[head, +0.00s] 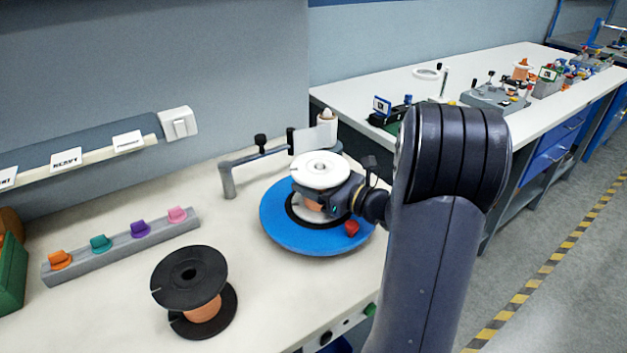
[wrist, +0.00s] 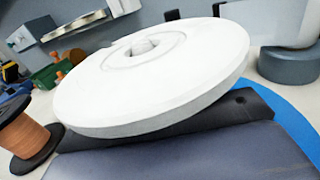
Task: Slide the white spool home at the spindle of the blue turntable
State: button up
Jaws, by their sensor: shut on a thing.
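The white spool (head: 318,168) has a white top flange and copper-coloured winding. It is over the middle of the blue turntable (head: 285,230), above its dark centre ring. My gripper (head: 338,197) reaches in from the right and is shut on the spool below the top flange. The white flange (wrist: 150,75) fills much of the wrist view, just above my dark gripper (wrist: 190,150). A light round tip, seemingly the spindle (wrist: 143,46), shows in the spool's centre hole. The lower flange is partly hidden, and I cannot tell whether it touches the turntable.
A black spool (head: 190,275) with copper winding stands at the front left. A grey rail (head: 120,248) with several coloured knobs lies behind it. A grey arm (head: 255,158) with a black knob stands behind the turntable. A red knob (head: 351,228) sits on the turntable's right side.

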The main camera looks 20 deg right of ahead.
jog(key=o, duration=1.6)
jog(key=shift+c, duration=0.2)
jog(key=shift+f, duration=0.1)
jog(key=shift+s, duration=0.1)
jog(key=v, duration=1)
jog(key=shift+s+d, duration=0.25)
jog(key=shift+w, duration=0.1)
jog(key=x, duration=1)
jog(key=shift+w+a, duration=0.25)
jog(key=shift+r, duration=0.2)
